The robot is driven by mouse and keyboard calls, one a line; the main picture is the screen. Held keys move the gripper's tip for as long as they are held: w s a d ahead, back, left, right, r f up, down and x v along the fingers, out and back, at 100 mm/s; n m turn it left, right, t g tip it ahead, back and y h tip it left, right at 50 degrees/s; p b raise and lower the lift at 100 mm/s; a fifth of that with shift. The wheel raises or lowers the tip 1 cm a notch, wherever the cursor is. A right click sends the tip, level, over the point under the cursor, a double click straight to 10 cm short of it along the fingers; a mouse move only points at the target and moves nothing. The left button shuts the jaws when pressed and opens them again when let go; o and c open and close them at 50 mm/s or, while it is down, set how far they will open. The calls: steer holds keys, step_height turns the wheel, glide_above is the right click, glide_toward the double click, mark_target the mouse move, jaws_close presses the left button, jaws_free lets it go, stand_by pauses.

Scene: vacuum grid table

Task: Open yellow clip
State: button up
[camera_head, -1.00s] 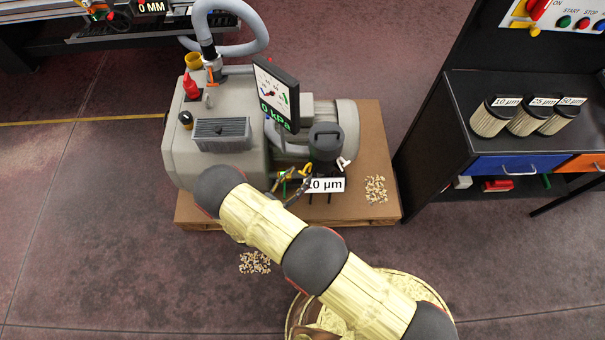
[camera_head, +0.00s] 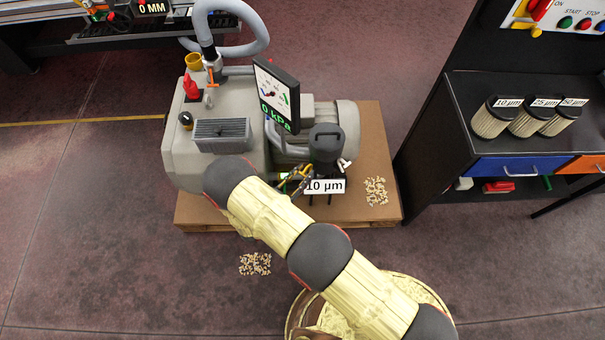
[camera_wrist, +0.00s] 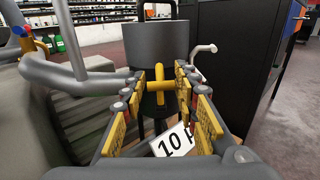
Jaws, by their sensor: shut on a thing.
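The yellow clip (camera_wrist: 158,86) is on the front of the dark grey filter housing (camera_wrist: 155,42) in the wrist view. My gripper (camera_wrist: 169,80) has its two yellow-padded fingers on either side of the clip and is shut on it. In the head view the housing (camera_head: 326,143) stands upright on the pump, with my gripper (camera_head: 298,178) at its lower left side. The clip is too small and covered to make out there. A white "10 µm" label (camera_head: 325,186) is below the housing.
The grey vacuum pump (camera_head: 215,165) stands on a wooden pallet (camera_head: 370,140) with a tilted kPa display (camera_head: 276,95) above. A pale lever (camera_wrist: 203,49) sticks out right of the housing. A dark cabinet (camera_head: 440,160) with several filters stands to the right.

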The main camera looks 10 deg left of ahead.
jaws_close()
steer(key=shift+f, duration=0.1)
stand_by(0.4)
